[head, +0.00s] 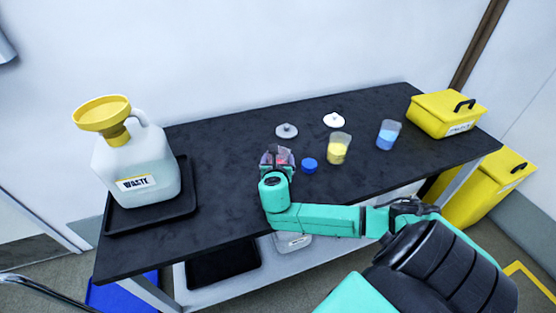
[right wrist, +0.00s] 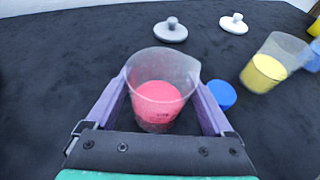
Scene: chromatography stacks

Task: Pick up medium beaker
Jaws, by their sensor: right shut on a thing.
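My right gripper (head: 277,160) is over the middle of the black bench. In the right wrist view its two purple fingers (right wrist: 165,105) are shut on the sides of a clear beaker with pink contents (right wrist: 162,92). The pink beaker stands upright between them; its lower part is partly hidden, and I cannot tell whether it touches the bench. A beaker with yellow contents (head: 338,148) stands to the right, also in the right wrist view (right wrist: 270,65). A beaker with blue contents (head: 388,135) stands farther right. My left gripper is not in view.
A blue cap (head: 309,165) lies right of my right gripper. A grey lid (head: 287,131) and a white lid (head: 334,120) lie behind. A waste jug (head: 140,170) with yellow funnel stands on a black tray (head: 188,205) at left. A yellow box (head: 446,115) sits at right.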

